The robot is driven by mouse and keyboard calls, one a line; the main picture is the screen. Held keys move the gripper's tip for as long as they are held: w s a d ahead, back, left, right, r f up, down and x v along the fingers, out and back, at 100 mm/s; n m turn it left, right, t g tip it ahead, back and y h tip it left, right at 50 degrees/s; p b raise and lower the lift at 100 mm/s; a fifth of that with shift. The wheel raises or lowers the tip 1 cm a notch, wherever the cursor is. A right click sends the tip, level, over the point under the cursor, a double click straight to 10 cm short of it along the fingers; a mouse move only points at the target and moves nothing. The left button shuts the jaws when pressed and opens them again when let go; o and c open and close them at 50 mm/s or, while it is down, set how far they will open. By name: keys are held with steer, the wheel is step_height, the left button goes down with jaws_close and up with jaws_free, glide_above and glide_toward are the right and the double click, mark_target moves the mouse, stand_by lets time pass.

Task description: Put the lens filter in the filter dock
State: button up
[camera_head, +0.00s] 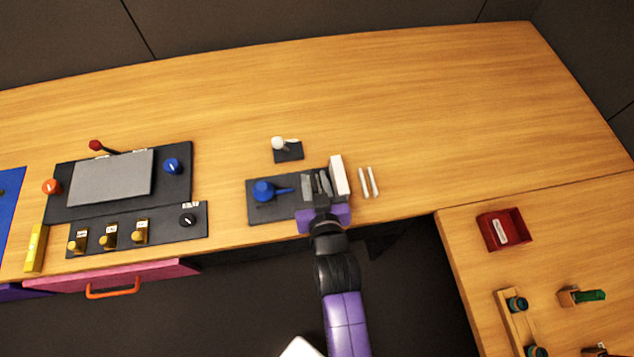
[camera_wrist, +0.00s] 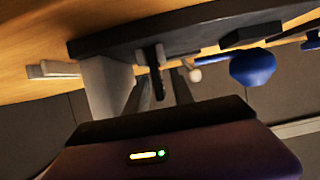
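My gripper (camera_head: 316,186) is at the right end of a dark panel with a blue ball, its two grey fingers apart. In the wrist view my gripper (camera_wrist: 163,85) has a narrow dark piece (camera_wrist: 155,58) between or just beyond its fingers; I cannot tell if they touch it. A white block (camera_head: 340,175) stands just right of the fingers, and its side shows pale grey in the wrist view (camera_wrist: 104,84). Two thin white upright pieces (camera_head: 369,182) stand farther right, a narrow gap between them. I cannot tell for certain which piece is the lens filter or the filter dock.
The blue ball (camera_head: 263,190) is on the dark panel (camera_head: 262,212), left of my gripper. A small dark base with a white knob (camera_head: 278,143) stands behind it. The back table is clear.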

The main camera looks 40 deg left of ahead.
steer(key=b+v, duration=0.1)
steer(key=v, duration=1.1)
steer(key=shift+r, duration=0.15)
steer(key=s+d+m+t+h, duration=0.3)
steer(key=d+m+t+h, duration=0.1)
steer(key=d, duration=1.6)
steer(key=s+d+r+m+t+h, duration=0.2)
steer(key=s+d+r+m+h, duration=0.3)
steer(key=s+d+r, duration=0.6)
steer(key=s+d+h, duration=0.1)
steer(key=d, duration=0.2)
steer(key=shift+s+r+m, duration=0.25)
steer(key=shift+r+m, duration=0.1)
steer(key=shift+m, duration=0.05)
steer(key=shift+d, duration=0.1)
